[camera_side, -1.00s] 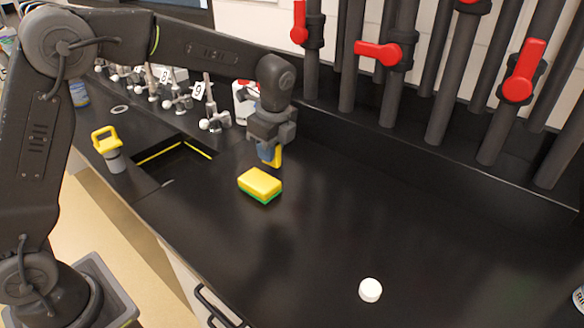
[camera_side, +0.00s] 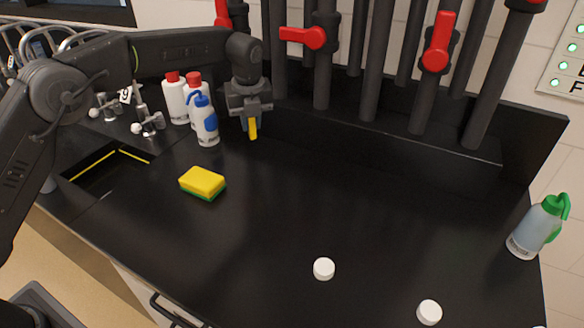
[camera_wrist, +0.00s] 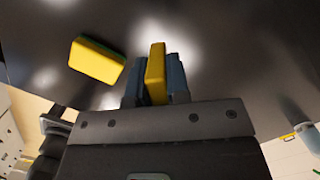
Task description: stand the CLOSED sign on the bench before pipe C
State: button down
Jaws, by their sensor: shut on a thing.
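My gripper (camera_side: 252,128) is shut on a narrow yellow piece, which I take to be the CLOSED sign (camera_side: 253,131). It is held upright above the black bench (camera_side: 270,220), near the back wall; any lettering is not readable. In the wrist view the yellow sign (camera_wrist: 155,73) is seen edge-on between the two blue-grey fingers of my gripper (camera_wrist: 156,80). Several dark vertical pipes (camera_side: 374,70) with red lever valves stand behind the bench. No pipe letter is readable, so I cannot tell which is pipe C.
A yellow-green sponge (camera_side: 203,182) lies left of my gripper. Bottles (camera_side: 204,121) stand close to its left, by the sink (camera_side: 108,172). White caps (camera_side: 324,268) (camera_side: 429,312) lie at the front; a green-topped spray bottle (camera_side: 536,228) stands far right. The middle bench is clear.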

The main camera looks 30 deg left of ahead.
send_over(292, 173)
jog(key=f, duration=0.6)
jog(key=shift+s+d, duration=0.1)
jog(key=shift+s, duration=0.15)
jog(key=shift+f, duration=2)
jog(key=shift+f, duration=0.15)
jog(key=c, duration=1.1)
grip_release()
notch_tip(292, 173, up, 12)
jog(key=s+d, duration=0.1)
jog(key=shift+s+d, duration=0.15)
